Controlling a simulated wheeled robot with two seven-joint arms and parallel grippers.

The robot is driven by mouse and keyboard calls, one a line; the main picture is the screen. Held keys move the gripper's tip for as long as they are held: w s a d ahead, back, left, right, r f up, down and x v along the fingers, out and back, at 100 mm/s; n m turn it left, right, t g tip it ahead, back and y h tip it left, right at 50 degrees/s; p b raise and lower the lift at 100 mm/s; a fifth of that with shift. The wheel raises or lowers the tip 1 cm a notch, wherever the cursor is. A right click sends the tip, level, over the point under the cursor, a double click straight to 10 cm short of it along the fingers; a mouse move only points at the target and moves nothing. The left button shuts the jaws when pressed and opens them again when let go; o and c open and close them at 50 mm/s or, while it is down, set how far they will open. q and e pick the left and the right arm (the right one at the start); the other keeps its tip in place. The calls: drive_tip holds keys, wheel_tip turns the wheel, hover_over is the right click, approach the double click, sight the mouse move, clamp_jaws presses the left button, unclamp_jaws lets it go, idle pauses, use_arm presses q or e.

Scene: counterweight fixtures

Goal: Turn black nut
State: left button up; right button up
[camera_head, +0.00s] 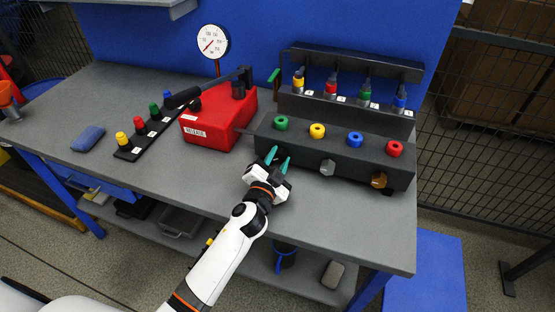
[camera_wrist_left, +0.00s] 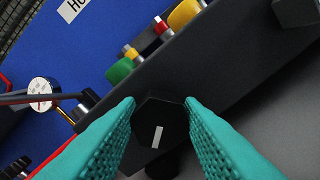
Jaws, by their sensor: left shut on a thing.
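The black nut (camera_wrist_left: 165,115) is a dark hexagon with a white line on its face. In the left wrist view it sits between the two teal fingertips. It is on the front of the black fixture block (camera_head: 345,168), at its left end; in the head view it is largely hidden by the fingers. My left gripper (camera_head: 278,158) is shut on the nut, with a finger on each side of it. It also shows in the left wrist view (camera_wrist_left: 160,118). My right gripper is not in view.
A silver nut (camera_head: 327,167) and a bronze nut (camera_head: 379,180) are farther right on the same front. Coloured rings, including a green one (camera_head: 281,123), stand on top. A red pump box (camera_head: 215,122) with a gauge (camera_head: 213,42) is left. The bench front (camera_head: 200,178) is clear.

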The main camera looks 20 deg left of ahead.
use_arm(q)
drive_tip(key=m, duration=0.3)
drive_tip(key=shift+m, duration=0.4)
drive_tip(key=shift+f+m, duration=0.15)
drive_tip(key=shift+m, duration=1.65)
drive_tip(key=o, duration=1)
drive_tip(key=shift+c, duration=0.2)
